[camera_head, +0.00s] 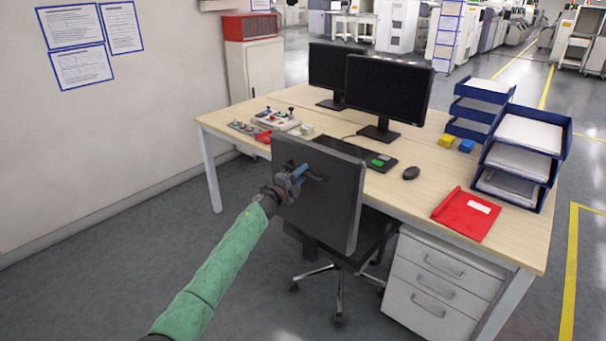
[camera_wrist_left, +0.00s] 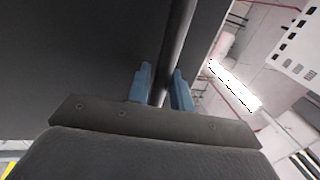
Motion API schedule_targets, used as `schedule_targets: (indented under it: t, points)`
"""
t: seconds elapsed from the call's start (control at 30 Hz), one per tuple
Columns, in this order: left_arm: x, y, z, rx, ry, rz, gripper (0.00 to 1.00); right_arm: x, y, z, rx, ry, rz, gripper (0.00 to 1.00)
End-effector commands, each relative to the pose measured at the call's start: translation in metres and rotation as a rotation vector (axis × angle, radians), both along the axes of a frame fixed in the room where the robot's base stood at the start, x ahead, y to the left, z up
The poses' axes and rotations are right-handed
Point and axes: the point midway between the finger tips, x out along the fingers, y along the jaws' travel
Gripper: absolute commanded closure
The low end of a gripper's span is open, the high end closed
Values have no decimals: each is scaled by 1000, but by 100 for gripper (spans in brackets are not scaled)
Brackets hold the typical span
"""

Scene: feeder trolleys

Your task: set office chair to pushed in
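The office chair (camera_head: 330,205) is dark, with its backrest towards me and its seat partly below the desk's front edge. The backrest overlaps that edge in the head view. Its star base (camera_head: 338,290) stands on the floor left of the drawer unit. My left gripper (camera_head: 300,173) is at the rear of the backrest, by a dark handle (camera_head: 316,176). In the left wrist view, the blue fingers (camera_wrist_left: 161,88) stand on both sides of a dark bar (camera_wrist_left: 178,45) and look shut on it; the exact contact is hard to see. My right gripper is not in view.
The wooden desk (camera_head: 225,119) carries two monitors, a keyboard, a mouse, a red folder (camera_head: 466,214) and blue paper trays (camera_head: 566,138). A white drawer unit (camera_head: 440,285) stands right of the chair. The floor to the left is clear up to the wall.

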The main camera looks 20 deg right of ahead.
Motion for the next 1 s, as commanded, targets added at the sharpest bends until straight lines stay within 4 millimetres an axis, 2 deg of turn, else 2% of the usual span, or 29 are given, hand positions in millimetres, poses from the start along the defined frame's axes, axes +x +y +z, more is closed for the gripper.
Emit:
schedule_targets:
  t: [0.3,0.5,1.0]
  points:
    - [-23,37,-10,2,-1,1,78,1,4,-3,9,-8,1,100]
    - [-34,52,-14,1,1,1,78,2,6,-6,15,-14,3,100]
    - [-39,59,-14,-2,3,0,78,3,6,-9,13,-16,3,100]
